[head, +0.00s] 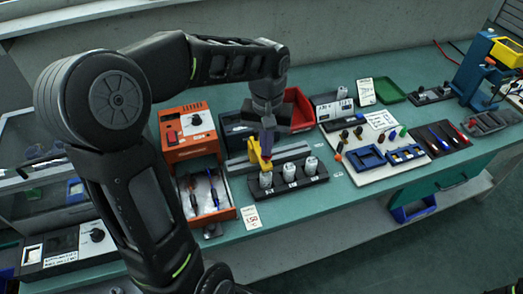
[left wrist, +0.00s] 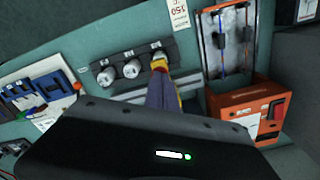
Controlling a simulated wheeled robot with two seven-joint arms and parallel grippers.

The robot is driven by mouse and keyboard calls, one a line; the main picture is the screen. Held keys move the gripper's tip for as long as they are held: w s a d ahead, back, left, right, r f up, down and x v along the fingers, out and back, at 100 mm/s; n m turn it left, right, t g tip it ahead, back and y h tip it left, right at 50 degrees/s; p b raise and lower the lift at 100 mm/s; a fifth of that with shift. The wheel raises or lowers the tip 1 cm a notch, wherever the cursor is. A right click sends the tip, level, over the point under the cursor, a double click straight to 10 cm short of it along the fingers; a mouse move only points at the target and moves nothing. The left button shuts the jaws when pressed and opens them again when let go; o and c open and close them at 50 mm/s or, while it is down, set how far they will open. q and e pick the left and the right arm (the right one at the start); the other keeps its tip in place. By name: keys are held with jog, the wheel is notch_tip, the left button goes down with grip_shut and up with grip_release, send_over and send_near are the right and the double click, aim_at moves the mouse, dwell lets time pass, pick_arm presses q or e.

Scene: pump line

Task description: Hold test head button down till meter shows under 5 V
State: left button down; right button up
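A yellow piece (head: 255,152), which looks like the test head, stands by the leftmost of three pale cylinders (head: 290,172) in a black holder. My left gripper (head: 267,146) reaches down onto it from above, with its purple fingers close together at the yellow piece. In the left wrist view the fingers (left wrist: 160,88) end at the yellow piece (left wrist: 160,65), by the end cylinder. They seem to touch it; the button is hidden. I can read no value.
An orange drawer (head: 205,195) with slim tools lies open left of the cylinders. A red bin (head: 298,108) stands behind them. A white board (head: 375,145) with blue trays lies to the right. The bench's front edge is clear right of the holder.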

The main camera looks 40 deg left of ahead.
pick_arm(q)
jog(key=shift+f+b, duration=0.4)
jog(key=shift+f, duration=0.2)
jog(key=shift+s+f, duration=0.1)
jog(key=shift+f, duration=0.1)
dwell(3.8)
jog(key=shift+r, duration=0.15)
jog(key=shift+r+p, duration=2.7)
jog(key=shift+r, duration=0.85)
